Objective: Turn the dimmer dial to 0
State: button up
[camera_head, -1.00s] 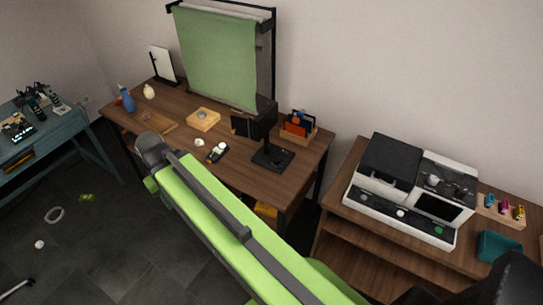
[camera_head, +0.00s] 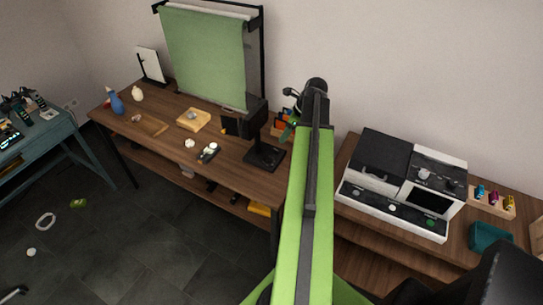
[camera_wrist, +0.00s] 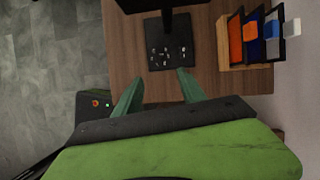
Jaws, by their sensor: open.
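A small light-wood block with a round grey knob (camera_head: 193,118) sits on the brown desk in the head view. It looks like the dimmer dial, but its markings are too small to read. My gripper (camera_head: 289,131) is over the desk's right end, well to the right of the block and partly hidden by my arm. In the wrist view my gripper (camera_wrist: 160,88) is open, its two green fingers apart with nothing between them. The knob block is not visible in the wrist view.
A black stand base (camera_wrist: 170,50) and an organizer (camera_wrist: 232,45) with orange and blue items lie near my fingers. A monitor-like stand (camera_head: 262,125) rises between my gripper and the knob block. A white machine (camera_head: 400,190) stands on the right table.

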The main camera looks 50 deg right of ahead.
aim_at(269, 158)
jog(key=b+x, duration=1.5)
jog(key=x, duration=0.1)
jog(key=shift+f, duration=0.35)
jog(key=shift+w+a+f+b, duration=0.2)
jog(key=shift+w+f+b, duration=0.15)
jog(key=shift+b, duration=0.2)
grip_shut()
jog(key=shift+d, duration=0.15)
